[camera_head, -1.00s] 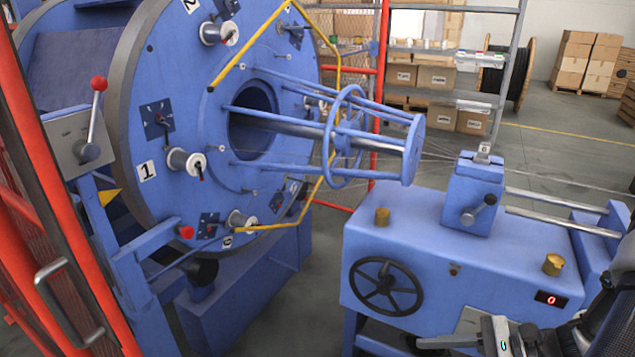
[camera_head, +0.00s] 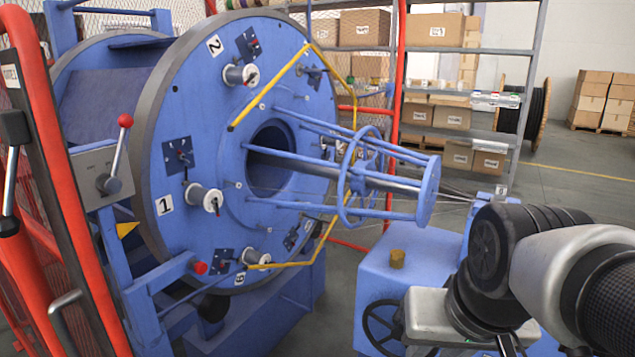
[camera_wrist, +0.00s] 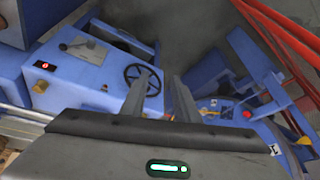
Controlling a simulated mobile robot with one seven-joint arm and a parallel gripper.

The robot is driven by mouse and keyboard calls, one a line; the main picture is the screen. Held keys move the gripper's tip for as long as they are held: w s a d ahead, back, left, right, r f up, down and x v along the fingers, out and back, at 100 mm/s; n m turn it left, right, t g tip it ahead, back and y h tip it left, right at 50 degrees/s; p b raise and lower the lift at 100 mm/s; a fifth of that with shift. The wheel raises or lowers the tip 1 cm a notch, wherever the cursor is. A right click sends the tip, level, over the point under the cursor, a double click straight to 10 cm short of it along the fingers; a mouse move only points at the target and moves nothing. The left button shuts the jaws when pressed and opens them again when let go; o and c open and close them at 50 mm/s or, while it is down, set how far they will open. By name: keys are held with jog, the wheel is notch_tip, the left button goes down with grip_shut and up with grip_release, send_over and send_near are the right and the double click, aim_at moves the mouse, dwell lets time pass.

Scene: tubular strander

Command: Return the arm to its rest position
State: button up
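My arm (camera_head: 560,270) reaches in from the right edge in the head view and bends down in front of the blue bench. My gripper (camera_wrist: 158,82) shows in the wrist view with its two fingers apart and nothing between them. In the head view only the grey body near the gripper (camera_head: 432,318) shows clearly, at the bottom; the fingertips cannot be made out. In the wrist view, the bench's black handwheel (camera_wrist: 142,79) lies beyond the fingers.
The blue strander drum (camera_head: 260,70) with spools fills the left and centre. A red fence frame (camera_head: 60,180) stands at far left. The blue bench (camera_head: 395,280) is partly hidden behind my arm. Shelves (camera_head: 470,95) with boxes stand behind. Grey floor shows between drum and bench.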

notch_tip(320, 180, up, 25)
jog(key=s+n+t+p, duration=0.1)
jog(key=p, duration=2.2)
jog(key=shift+s+a, duration=0.3)
jog(key=shift+a, duration=0.05)
jog(key=shift+f, duration=0.15)
